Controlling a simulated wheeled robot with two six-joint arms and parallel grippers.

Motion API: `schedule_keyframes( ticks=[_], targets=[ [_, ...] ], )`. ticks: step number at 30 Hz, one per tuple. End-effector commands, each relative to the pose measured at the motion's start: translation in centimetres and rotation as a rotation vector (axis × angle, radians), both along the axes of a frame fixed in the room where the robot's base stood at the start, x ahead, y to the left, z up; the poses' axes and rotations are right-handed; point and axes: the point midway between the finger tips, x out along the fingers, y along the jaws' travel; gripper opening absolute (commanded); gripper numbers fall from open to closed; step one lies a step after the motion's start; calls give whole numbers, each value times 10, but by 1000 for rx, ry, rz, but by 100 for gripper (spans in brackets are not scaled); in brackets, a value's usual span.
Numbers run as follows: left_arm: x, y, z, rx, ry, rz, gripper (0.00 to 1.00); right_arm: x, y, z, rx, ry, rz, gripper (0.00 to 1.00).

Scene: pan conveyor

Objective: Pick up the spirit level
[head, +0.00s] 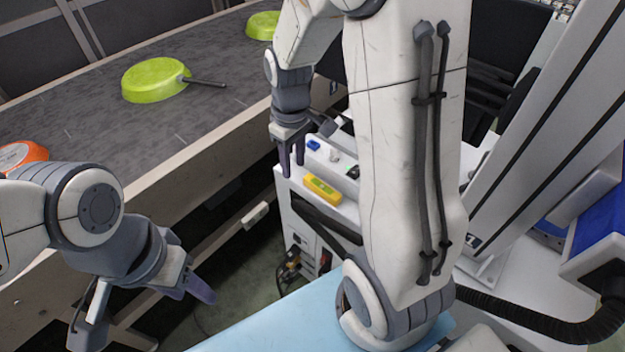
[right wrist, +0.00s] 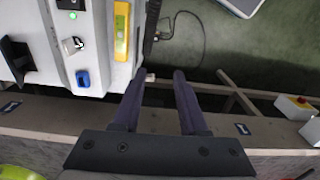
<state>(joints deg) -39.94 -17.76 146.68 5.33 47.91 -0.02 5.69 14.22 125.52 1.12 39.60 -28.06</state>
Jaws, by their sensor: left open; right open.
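The yellow spirit level (head: 322,188) lies flat on top of a white machine cabinet (head: 350,213), near its edge. It also shows in the right wrist view (right wrist: 121,31), at the top, left of centre. My right gripper (head: 292,165) is open and empty, fingers pointing down, to the left of the level in the head view. In the right wrist view its fingers (right wrist: 157,80) are apart, with the level beyond their tips and to the left. My left gripper (head: 188,282) is open at lower left, far from the level; part of it is hidden.
A conveyor (head: 60,125) carries a green pan (head: 155,78), another green pan (head: 262,25) and an orange pan (head: 22,154). A blue item (head: 313,145) and a metal padlock-like item (right wrist: 72,45) are on the cabinet. A dark handle (head: 325,218) is on the cabinet's side.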

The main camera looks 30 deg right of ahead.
Motion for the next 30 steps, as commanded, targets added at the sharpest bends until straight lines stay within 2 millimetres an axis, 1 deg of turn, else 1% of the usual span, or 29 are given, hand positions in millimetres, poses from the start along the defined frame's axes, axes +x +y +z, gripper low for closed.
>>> schedule_keyframes(
  ticks=[1,3,6,7,10,15,23,30],
  targets=[
    [0,0,-5,0,0,0,50,6,-26,-15,-3,8,-32,42],
    [0,0,-7,0,0,0,50,11,-51,-26,-7,11,-51,42],
    [0,0,-8,0,0,0,50,14,-75,-37,-9,13,-66,42],
    [0,0,-9,0,0,0,50,14,-78,-40,-10,14,-68,42],
    [0,0,-9,0,0,0,50,14,-84,-54,-10,17,-72,42],
    [0,0,-10,0,0,0,50,13,-84,-80,-10,18,-71,42],
    [0,0,-9,0,0,0,50,11,-84,-101,-10,17,-71,42],
    [0,0,-8,0,0,0,50,9,-86,-136,-9,16,-70,42]
  ],
)
